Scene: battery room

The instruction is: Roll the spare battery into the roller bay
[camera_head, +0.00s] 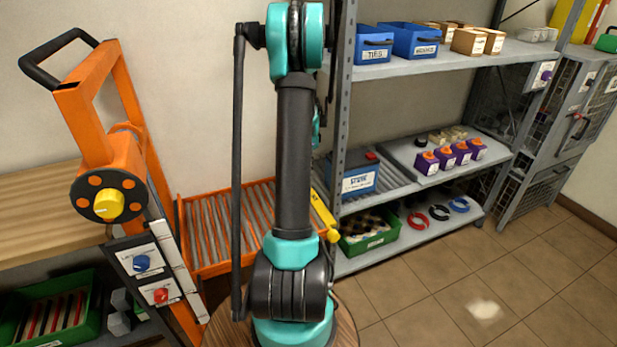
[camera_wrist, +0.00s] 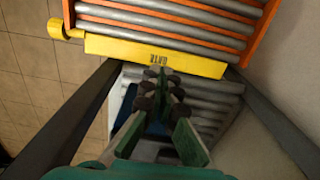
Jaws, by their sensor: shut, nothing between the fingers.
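The spare battery, a blue box (camera_head: 360,180) with a white label and a red spot on top, rests on grey rollers at the left end of the shelf's middle level. In the wrist view, part of it shows blue behind my fingers. My gripper (camera_wrist: 160,86) is shut and empty, its fingertips over the shelf rollers near the gate; I cannot tell whether it touches the battery. The roller bay (camera_head: 185,235) is an orange frame with grey rollers. A yellow gate bar (camera_wrist: 112,48) lies across its near end in the wrist view, between the bay and the shelf rollers. My arm hides my gripper in the head view.
The metal shelf (camera_head: 425,66) holds blue bins, boxes and purple items. A green crate (camera_head: 369,243) sits on its bottom level. An orange stand with knobs (camera_head: 105,190) is at left.

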